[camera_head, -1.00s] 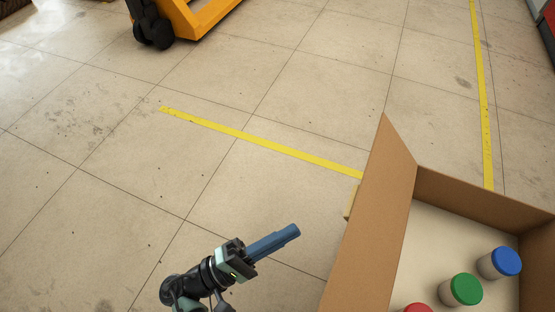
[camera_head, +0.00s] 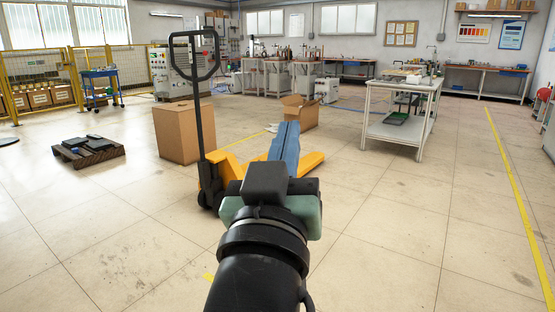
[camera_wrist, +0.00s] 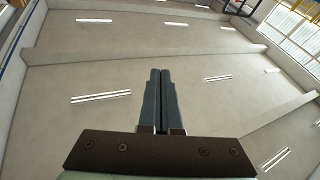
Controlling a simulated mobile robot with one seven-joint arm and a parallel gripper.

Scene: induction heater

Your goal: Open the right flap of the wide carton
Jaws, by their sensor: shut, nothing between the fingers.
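My gripper (camera_head: 287,128) reaches forward in the middle of the head view, its blue fingers closed together and empty. In the wrist view the fingers (camera_wrist: 161,75) lie side by side, pointing at the ceiling, with nothing near them. A brown carton with raised flaps (camera_head: 303,115) stands on the floor farther off, partly behind the fingers. A taller closed brown carton (camera_head: 182,132) stands to its left. I cannot tell whether either is the wide carton. The open carton with coloured-lid jars from the earlier view does not show now.
A yellow pallet jack (camera_head: 209,170) stands just ahead, partly hidden by my arm. A white table (camera_head: 405,92) is at the right, a dark pallet (camera_head: 88,150) at the left. Workbenches line the back. Floor at the right front is clear.

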